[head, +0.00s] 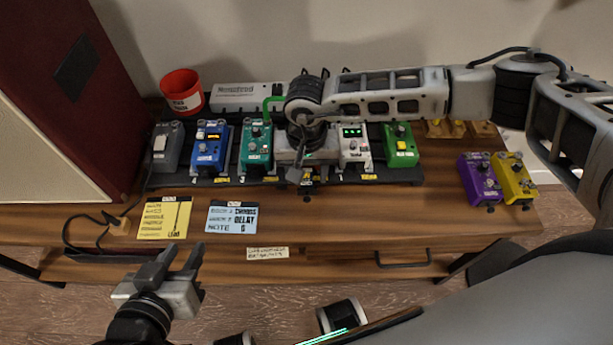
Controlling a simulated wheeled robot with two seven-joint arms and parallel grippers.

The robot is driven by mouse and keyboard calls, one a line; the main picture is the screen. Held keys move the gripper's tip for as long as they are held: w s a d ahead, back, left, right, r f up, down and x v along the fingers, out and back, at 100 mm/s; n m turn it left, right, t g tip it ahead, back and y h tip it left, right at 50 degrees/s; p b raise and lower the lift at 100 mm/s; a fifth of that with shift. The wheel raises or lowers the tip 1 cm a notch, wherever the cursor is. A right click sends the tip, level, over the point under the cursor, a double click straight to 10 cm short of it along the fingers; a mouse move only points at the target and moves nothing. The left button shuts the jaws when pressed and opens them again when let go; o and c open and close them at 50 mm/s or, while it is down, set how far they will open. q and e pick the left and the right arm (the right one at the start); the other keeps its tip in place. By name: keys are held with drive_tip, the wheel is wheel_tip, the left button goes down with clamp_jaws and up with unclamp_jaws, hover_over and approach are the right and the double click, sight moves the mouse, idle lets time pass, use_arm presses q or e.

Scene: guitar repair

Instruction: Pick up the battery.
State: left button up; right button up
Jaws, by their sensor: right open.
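I cannot make out a battery in the head view. My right gripper (304,172) reaches in from the right and points down over the middle of the pedalboard (395,177). It hides much of the pedal under it, and I see nothing held in it. My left gripper (172,258) is in front of the table's front edge, at the lower left. Its two fingers are apart with nothing between them.
Pedals, including a blue one (209,147), a teal one (255,147) and a green one (400,146), line the board. A red cup (182,92) stands behind. Purple (479,180) and yellow (514,180) pedals stand right. Yellow (164,219) and blue (231,218) notes lie in front.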

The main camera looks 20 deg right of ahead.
sight(306, 176)
drive_tip(key=c, duration=1.1)
use_arm(q)
drive_tip(key=shift+r, duration=0.1)
use_arm(e)
drive_tip(key=shift+o, duration=0.2)
drive_tip(key=shift+r, duration=0.1)
drive_tip(key=shift+r, duration=0.55)
wheel_tip(306, 176, up, 2)
drive_tip(key=shift+r, duration=0.2)
use_arm(q)
drive_tip(key=shift+s+a+r+p, duration=0.15)
drive_tip(key=shift+r+p, duration=0.25)
drive_tip(key=shift+r, duration=0.3)
use_arm(e)
drive_tip(key=s+a+r, duration=0.9)
drive_tip(key=a, duration=0.1)
drive_tip(key=shift+a+r, duration=0.25)
drive_tip(key=shift+a, duration=0.15)
